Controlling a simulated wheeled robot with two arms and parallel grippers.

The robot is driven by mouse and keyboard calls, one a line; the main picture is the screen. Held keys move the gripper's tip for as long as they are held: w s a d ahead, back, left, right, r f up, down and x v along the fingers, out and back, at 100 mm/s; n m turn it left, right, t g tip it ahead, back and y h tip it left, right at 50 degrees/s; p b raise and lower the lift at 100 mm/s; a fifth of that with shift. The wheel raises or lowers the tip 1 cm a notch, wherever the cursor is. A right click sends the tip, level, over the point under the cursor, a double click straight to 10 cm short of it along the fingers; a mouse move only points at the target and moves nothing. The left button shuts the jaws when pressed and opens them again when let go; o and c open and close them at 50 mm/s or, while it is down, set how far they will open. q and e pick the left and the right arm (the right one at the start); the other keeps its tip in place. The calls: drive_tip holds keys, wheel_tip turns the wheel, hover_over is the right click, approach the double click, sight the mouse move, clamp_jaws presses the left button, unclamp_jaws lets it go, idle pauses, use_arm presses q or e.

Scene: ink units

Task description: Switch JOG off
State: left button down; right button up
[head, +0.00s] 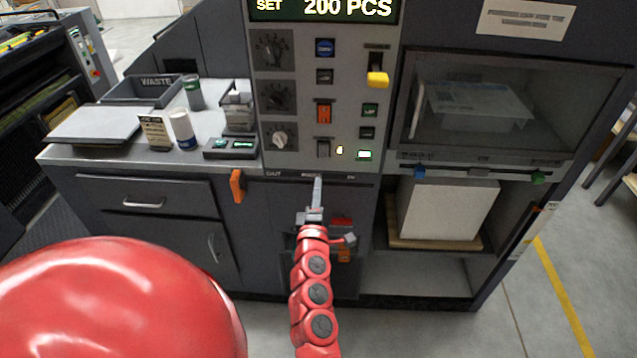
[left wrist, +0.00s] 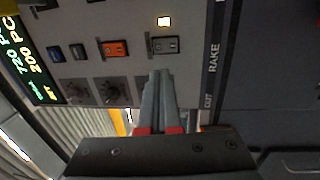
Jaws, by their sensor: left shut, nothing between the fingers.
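No JOG lettering is legible, so I cannot confirm which switch is JOG. My left gripper (head: 317,181) is shut and empty, just below the grey rocker in the head view. The fingers (left wrist: 163,74) point at the panel; contact with the rocker cannot be told. My right gripper is not in view.
An orange handle (head: 237,186) sticks out below. The counter at left holds a waste bin (head: 141,91) and cups.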

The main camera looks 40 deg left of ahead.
sight(321, 148)
use_arm(q)
drive_tip(key=p+x, duration=0.2)
drive_tip(key=x, duration=0.8)
drive_tip(key=shift+w+a+r+p, duration=0.1)
drive_tip(key=shift+w+r+p, duration=0.05)
drive_tip(key=shift+p, duration=0.15)
drive_tip(key=shift+w+a, duration=0.3)
drive_tip(key=shift+w, duration=0.1)
